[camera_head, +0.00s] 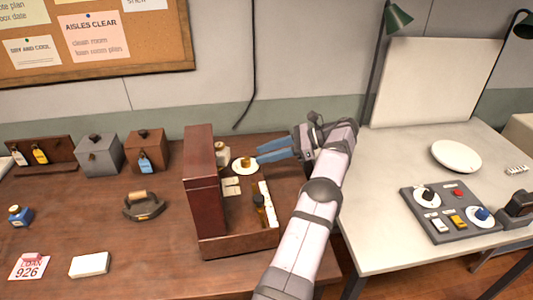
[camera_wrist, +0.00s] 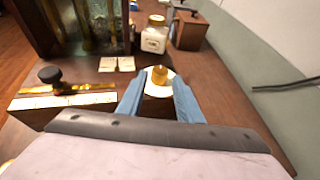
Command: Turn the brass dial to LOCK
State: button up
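The brass dial (camera_head: 246,162) is a small golden knob on a round white plate (camera_head: 236,167), on the brown wooden table beside a dark red case. In the wrist view the dial (camera_wrist: 160,74) stands just beyond and between my fingertips, with the white plate (camera_wrist: 157,91) under it. My gripper (camera_head: 258,155) reaches in from the right with its two blue fingers apart. In the wrist view the gripper (camera_wrist: 158,85) is open, a finger on each side, with nothing clearly held. No LOCK mark or pointer is readable; whether the fingers touch the dial cannot be told.
The tall dark red case (camera_head: 200,175) stands close left of the dial. A cream jar (camera_wrist: 155,36) stands behind the dial, and two pale cards (camera_head: 231,186) lie near it. A grey control panel (camera_head: 450,212) sits on the right table.

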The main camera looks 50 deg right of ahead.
aim_at(245, 158)
jog(key=shift+o, duration=1.1)
jog(key=f+t+b, duration=0.1)
jog(key=b, duration=0.1)
jog(key=f+m+t+b, duration=0.1)
jog(key=b, duration=0.1)
jog(key=f+t+b, duration=0.1)
jog(key=b, duration=0.1)
jog(key=shift+s+a+m+t, duration=0.3)
jog(key=shift+a, duration=0.05)
jog(key=shift+s+a+f+m+t+h+b, duration=0.1)
jog(key=shift+s+f+m+t+h+b, duration=0.2)
jog(key=shift+m+t+b, duration=0.45)
jog(key=p+x, duration=0.1)
jog(key=x, duration=0.5)
jog(key=shift+r+p, duration=0.15)
jog(key=shift+p, duration=0.2)
jog(key=shift+w+a, duration=0.2)
jog(key=shift+w, duration=0.5)
jog(key=c, duration=1)
